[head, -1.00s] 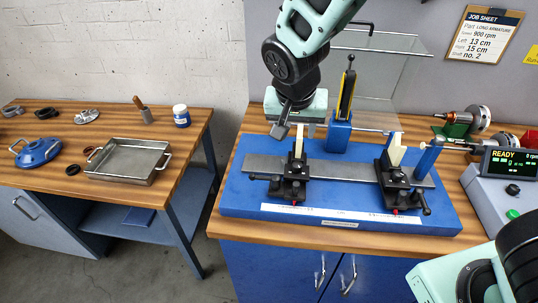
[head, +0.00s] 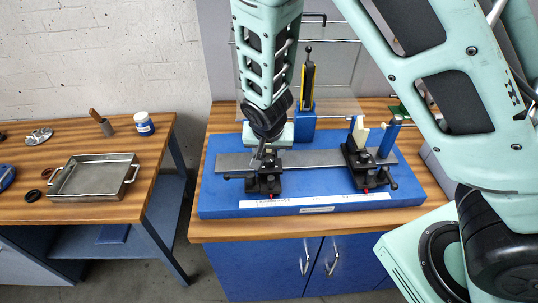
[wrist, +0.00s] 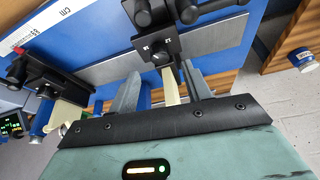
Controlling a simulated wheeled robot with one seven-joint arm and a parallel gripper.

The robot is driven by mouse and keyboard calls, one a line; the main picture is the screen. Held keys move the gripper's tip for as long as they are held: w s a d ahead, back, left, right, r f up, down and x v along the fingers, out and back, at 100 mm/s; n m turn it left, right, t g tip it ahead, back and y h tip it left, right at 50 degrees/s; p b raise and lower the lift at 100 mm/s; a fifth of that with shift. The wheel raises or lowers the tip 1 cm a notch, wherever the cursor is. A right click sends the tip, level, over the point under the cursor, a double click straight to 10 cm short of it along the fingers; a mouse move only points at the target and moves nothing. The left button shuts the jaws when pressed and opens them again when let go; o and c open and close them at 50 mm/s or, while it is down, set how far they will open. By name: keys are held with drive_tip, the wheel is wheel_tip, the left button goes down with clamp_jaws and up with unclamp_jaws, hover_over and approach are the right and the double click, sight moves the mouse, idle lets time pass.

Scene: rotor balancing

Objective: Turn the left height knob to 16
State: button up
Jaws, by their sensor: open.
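The left support stand (head: 264,180) is black, with dark knobs and a side handle, on the grey rail (head: 310,159) of the blue base. My gripper (head: 260,152) is right above and behind it, pointing down. In the wrist view my open gripper (wrist: 163,88) has one finger on each side of the stand's cream upright (wrist: 168,85); contact cannot be told. The left stand's black block (wrist: 160,48) and round dark knobs (wrist: 146,14) lie beyond the fingertips. Nothing is visibly gripped. The height knob's reading is not legible. The right support stand (head: 364,170) stands further right.
A white scale strip (head: 315,202) runs along the blue base's front. A yellow-and-black upright (head: 307,82) in a blue holder stands behind the rail. My arm covers the right side of the bench. A side table (head: 100,205) with a metal tray (head: 93,178) is at left.

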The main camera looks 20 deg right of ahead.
sight(270, 159)
drive_tip(key=shift+p+x, duration=0.55)
drive_tip(key=shift+x, duration=2.25)
drive_tip(key=c, duration=1)
